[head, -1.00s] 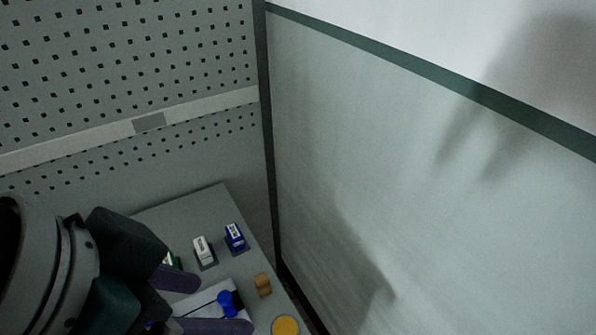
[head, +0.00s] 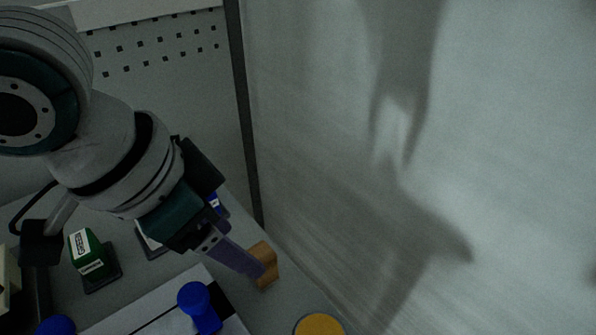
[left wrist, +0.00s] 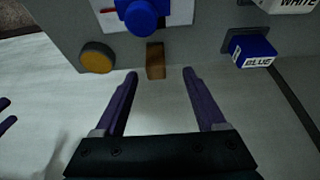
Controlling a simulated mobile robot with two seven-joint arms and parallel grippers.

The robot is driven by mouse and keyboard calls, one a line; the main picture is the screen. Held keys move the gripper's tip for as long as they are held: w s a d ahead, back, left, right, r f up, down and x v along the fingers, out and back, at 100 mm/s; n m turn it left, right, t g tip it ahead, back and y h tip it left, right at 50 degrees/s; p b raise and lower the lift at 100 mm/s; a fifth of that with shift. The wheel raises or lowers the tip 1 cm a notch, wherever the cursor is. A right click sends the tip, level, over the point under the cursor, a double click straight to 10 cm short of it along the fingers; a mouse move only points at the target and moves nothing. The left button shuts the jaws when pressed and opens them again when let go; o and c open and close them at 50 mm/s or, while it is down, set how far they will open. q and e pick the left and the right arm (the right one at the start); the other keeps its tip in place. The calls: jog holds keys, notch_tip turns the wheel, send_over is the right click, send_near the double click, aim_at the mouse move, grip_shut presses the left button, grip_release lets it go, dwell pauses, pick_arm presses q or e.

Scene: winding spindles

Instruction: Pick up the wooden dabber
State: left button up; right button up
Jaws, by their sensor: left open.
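The wooden dabber (head: 267,262) is a small tan wooden block standing near the right edge of the grey table. It also shows in the left wrist view (left wrist: 155,61), just beyond the fingertips. My left gripper (head: 262,268) reaches down over the table, with its purple fingertips close to the dabber and overlapping part of it in the head view. In the left wrist view the left gripper (left wrist: 160,73) is open, with the dabber lined up with the gap between the two fingers. Contact is not visible.
A blue-knobbed piece (head: 198,304) stands on a white sheet near the dabber. A yellow disc (head: 319,325) lies at the table's front right. A green labelled block (head: 87,252) is at left; a blue labelled block (left wrist: 251,51) is beside the dabber. A pale partition (head: 340,150) rises right.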

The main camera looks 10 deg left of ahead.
pick_arm(q)
jog(key=shift+x, duration=1.05)
jog(key=x, duration=0.1)
jog(key=b+x, duration=0.1)
jog(key=x, duration=0.3)
jog(key=shift+d+f, duration=0.1)
jog(key=shift+d, duration=0.25)
grip_shut()
